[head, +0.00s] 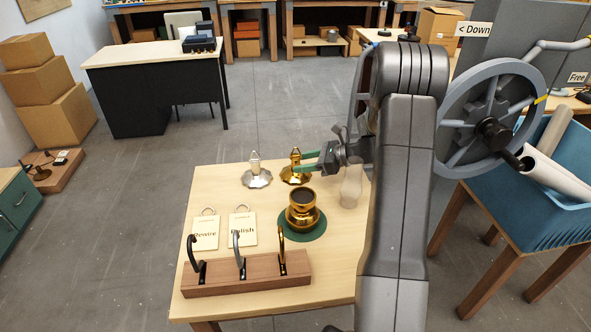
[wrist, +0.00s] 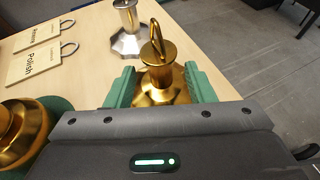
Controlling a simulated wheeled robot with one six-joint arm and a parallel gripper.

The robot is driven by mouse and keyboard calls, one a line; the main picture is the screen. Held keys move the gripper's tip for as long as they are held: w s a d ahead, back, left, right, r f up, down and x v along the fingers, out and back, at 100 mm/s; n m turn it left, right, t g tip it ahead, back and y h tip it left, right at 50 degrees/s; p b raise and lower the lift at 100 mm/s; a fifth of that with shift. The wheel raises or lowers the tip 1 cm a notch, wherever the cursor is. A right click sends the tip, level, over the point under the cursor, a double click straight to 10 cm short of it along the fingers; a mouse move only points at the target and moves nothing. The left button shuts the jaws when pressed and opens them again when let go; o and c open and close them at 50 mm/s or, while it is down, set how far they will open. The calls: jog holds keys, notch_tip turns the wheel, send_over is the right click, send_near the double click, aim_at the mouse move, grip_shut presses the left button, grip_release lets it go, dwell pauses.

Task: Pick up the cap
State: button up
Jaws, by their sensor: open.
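A brass cap (head: 296,174) with a flared, scalloped base and a loop on top stands upright on the wooden table. In the wrist view the brass cap (wrist: 162,58) sits between the green fingers of my gripper (wrist: 161,84), which are open on either side of it. I cannot tell whether either finger touches it. In the head view my gripper (head: 308,161) reaches in from the right at the cap. A similar silver cap (head: 257,178) stands to its left, and it also shows in the wrist view (wrist: 128,38).
A brass lamp body (head: 303,213) stands on a round green mat (head: 316,232) in front of the caps. Two tags, Rewire (head: 205,236) and Polish (head: 243,232), lie left. A wooden hook rack (head: 215,281) is at the front. A clear glass piece (head: 350,188) stands right.

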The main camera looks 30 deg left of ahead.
aim_at(290, 169)
jog(key=shift+p+x, duration=0.4)
jog(key=shift+x, duration=2.25)
grip_shut()
notch_tip(290, 169, up, 10)
jog(key=shift+b, duration=0.4)
